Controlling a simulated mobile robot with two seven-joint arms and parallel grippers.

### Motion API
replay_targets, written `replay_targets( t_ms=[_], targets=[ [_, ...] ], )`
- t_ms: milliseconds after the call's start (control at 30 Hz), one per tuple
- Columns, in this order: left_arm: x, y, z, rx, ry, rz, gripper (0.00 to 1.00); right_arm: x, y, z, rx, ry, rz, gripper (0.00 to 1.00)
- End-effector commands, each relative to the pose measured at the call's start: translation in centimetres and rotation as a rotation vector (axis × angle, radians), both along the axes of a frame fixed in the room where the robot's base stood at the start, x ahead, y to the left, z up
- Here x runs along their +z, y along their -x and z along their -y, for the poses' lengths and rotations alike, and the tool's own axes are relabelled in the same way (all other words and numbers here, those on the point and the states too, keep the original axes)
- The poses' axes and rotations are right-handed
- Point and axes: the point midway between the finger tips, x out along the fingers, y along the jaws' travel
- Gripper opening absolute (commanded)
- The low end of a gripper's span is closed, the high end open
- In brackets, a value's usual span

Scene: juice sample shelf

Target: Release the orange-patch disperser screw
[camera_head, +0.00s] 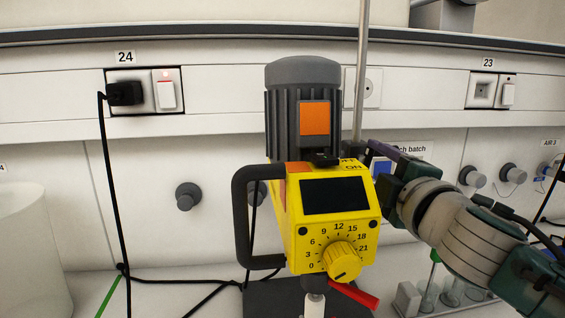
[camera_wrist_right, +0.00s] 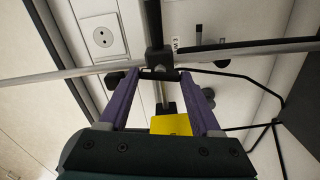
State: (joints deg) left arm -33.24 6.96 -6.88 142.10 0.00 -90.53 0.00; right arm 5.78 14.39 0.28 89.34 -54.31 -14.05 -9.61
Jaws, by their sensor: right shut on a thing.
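The disperser (camera_head: 325,215) is yellow with a dark motor, an orange patch (camera_head: 314,118), a dial and a black handle at its left. It stands upright in front of a metal rod (camera_head: 360,75). My right gripper (camera_head: 372,150) reaches in from the right, behind the disperser's right side, its tips hidden there. In the right wrist view its purple fingers (camera_wrist_right: 160,74) are shut on a dark crossbar, apparently the screw, just below a black clamp block (camera_wrist_right: 155,60) on the rods. A bit of the yellow housing (camera_wrist_right: 171,125) shows between the fingers. My left gripper is out of view.
A white container (camera_head: 30,240) stands at the left. Glassware (camera_head: 450,292) in a rack stands at the lower right, under my right arm. A black cable (camera_head: 108,180) hangs from socket 24 and runs across the bench. A red lever (camera_head: 355,294) sticks out below the dial.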

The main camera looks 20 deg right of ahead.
Motion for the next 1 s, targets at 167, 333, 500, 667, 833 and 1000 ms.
replay_targets(
  t_ms=[167, 333, 500, 667, 833, 1000],
  targets=[
    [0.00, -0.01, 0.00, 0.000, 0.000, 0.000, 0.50, 0.05, 0.00, 0.00, 0.000, 0.108, -0.025, 0.09],
    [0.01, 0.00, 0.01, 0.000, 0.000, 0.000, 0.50, 0.06, -0.01, -0.03, 0.001, 0.178, -0.042, 0.09],
    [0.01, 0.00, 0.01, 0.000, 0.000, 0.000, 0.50, 0.06, -0.02, -0.03, 0.001, 0.214, -0.050, 0.09],
    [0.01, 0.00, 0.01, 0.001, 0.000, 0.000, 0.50, 0.06, -0.01, -0.02, 0.001, 0.227, -0.053, 0.09],
    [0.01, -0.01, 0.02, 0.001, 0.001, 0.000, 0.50, 0.06, -0.01, -0.02, 0.001, 0.229, -0.054, 0.09],
    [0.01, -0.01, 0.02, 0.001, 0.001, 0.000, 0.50, 0.06, -0.01, -0.02, 0.001, 0.229, -0.054, 0.66]
  ],
)
